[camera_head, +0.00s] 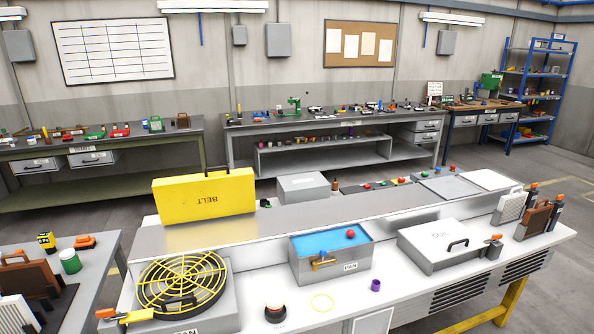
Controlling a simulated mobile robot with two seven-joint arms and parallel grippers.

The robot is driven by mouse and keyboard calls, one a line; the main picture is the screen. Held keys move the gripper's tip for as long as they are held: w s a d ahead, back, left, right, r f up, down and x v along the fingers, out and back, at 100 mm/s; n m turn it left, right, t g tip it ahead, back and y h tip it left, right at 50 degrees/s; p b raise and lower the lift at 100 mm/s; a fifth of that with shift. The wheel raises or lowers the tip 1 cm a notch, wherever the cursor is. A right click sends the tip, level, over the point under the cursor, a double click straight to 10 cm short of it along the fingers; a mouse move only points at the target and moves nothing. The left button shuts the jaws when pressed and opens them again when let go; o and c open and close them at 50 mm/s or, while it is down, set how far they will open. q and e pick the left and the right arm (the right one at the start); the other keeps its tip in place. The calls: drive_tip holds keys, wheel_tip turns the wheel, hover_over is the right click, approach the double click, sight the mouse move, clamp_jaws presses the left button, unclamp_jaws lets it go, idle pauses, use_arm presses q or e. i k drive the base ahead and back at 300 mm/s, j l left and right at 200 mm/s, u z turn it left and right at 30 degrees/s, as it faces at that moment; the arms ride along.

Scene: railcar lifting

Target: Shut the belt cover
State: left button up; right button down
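The belt cover (204,196) is a yellow box-like panel marked BELT. It stands raised at the back left of the long bench (410,211), with its broad marked face towards me. A dark handle (216,172) sits on its top edge. I cannot see what is behind the cover or how it is hinged. Neither of my grippers shows in this view.
A fan with a yellow guard (181,283) is in front of the cover. Right of it are a blue-filled pan (330,262) and a grey lidded box (440,244). A side table (92,262) stands at left. Grey floor lies behind the bench.

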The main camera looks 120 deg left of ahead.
sight(215, 194)
drive_tip(key=z, duration=3.55)
